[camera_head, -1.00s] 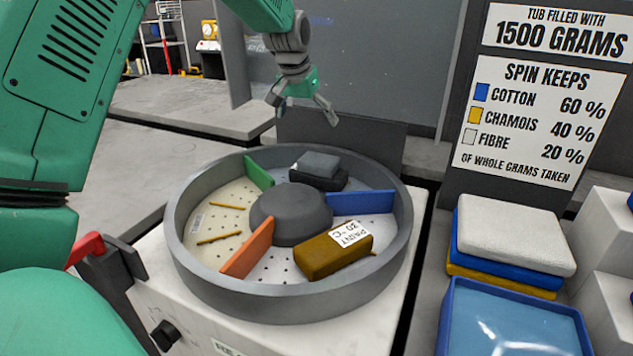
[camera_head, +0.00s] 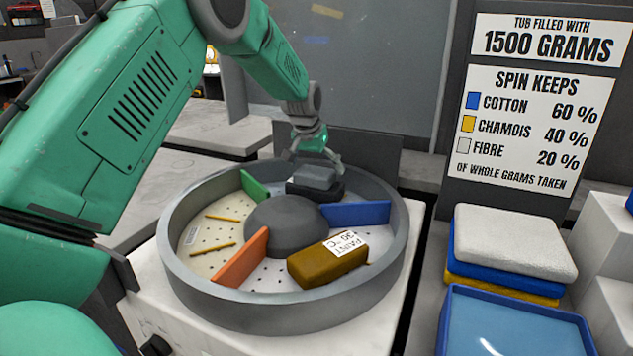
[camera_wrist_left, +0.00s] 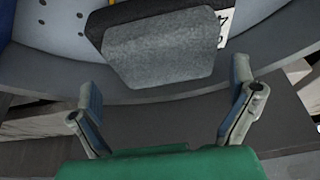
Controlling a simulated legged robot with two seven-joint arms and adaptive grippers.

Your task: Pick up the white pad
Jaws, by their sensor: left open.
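The white pad (camera_head: 511,238) lies on top of a stack at the right, above a blue pad (camera_head: 505,273) and a yellow pad (camera_head: 500,288). My left gripper (camera_head: 318,161) is at the far rim of the round tub, well to the left of the white pad. Its jaws are open and empty, just above and behind a grey block (camera_head: 314,177) on a dark base in the tub. In the left wrist view, the open fingers (camera_wrist_left: 165,112) are apart, with the grey block (camera_wrist_left: 160,48) ahead of them. My right gripper is not in view.
The round grey tub (camera_head: 180,270) has green, orange and blue dividers and holds a brown labelled block (camera_head: 326,264). A blue tray (camera_head: 512,330) sits in front of the pad stack. White steps (camera_head: 605,250) stand at the right. A sign board (camera_head: 530,125) rises behind the stack.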

